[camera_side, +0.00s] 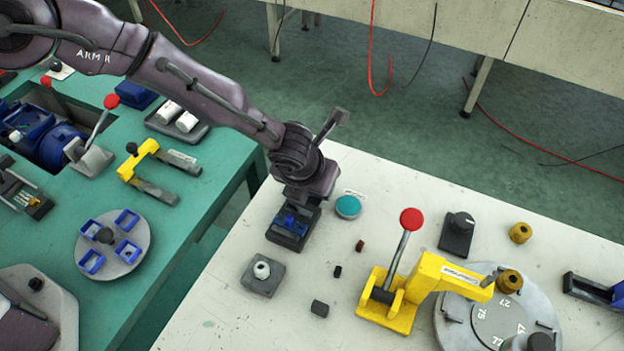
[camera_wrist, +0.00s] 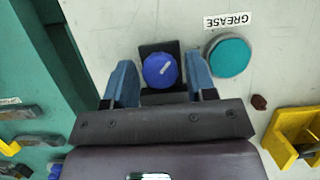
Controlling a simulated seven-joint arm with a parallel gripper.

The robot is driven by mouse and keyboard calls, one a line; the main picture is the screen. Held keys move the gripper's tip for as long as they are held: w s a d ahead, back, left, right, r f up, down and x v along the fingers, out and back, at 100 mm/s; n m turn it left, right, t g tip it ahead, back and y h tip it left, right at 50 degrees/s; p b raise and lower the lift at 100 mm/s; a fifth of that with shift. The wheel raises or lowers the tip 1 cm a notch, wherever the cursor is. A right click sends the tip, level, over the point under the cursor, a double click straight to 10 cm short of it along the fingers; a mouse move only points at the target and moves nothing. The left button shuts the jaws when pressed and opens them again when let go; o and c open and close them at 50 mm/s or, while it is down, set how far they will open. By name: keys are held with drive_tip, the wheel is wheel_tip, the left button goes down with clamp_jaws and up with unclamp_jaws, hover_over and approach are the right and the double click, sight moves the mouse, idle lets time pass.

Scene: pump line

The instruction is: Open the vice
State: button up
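No part is labelled as a vice, and I cannot tell for certain which one it is. My gripper (camera_side: 291,222) points down over a black block (camera_side: 286,240) near the white table's left edge. In the wrist view my gripper (camera_wrist: 162,80) is open, with one blue-grey finger on each side of a round blue knob (camera_wrist: 160,70) on that black block (camera_wrist: 160,46). A small gap shows on both sides of the knob. A yellow clamp-like fixture (camera_side: 400,300) with a red-knobbed lever (camera_side: 411,220) stands to the right. A dark blue device (camera_side: 597,292) is cut off at the right edge.
A teal disc (camera_side: 348,207) labelled GREASE lies close to my gripper's right. A grey block with a white knob (camera_side: 262,277) and small dark pieces lie nearer the camera. A round grey plate (camera_side: 458,328) is right. The green table (camera_side: 190,215) holds other fixtures.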

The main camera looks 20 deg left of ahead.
drive_tip(key=c, duration=0.6)
drive_tip(key=shift+a+m+h, duration=0.1)
drive_tip(key=shift+m+h, duration=0.2)
drive_tip(key=shift+m, duration=0.5)
drive_tip(key=shift+c, duration=0.2)
drive_tip(key=m+h, duration=0.1)
drive_tip(key=m, duration=0.2)
drive_tip(key=o, duration=0.9)
drive_tip(key=v, duration=1.3)
drive_tip(key=shift+w+r, duration=0.1)
drive_tip(key=shift+w, duration=0.05)
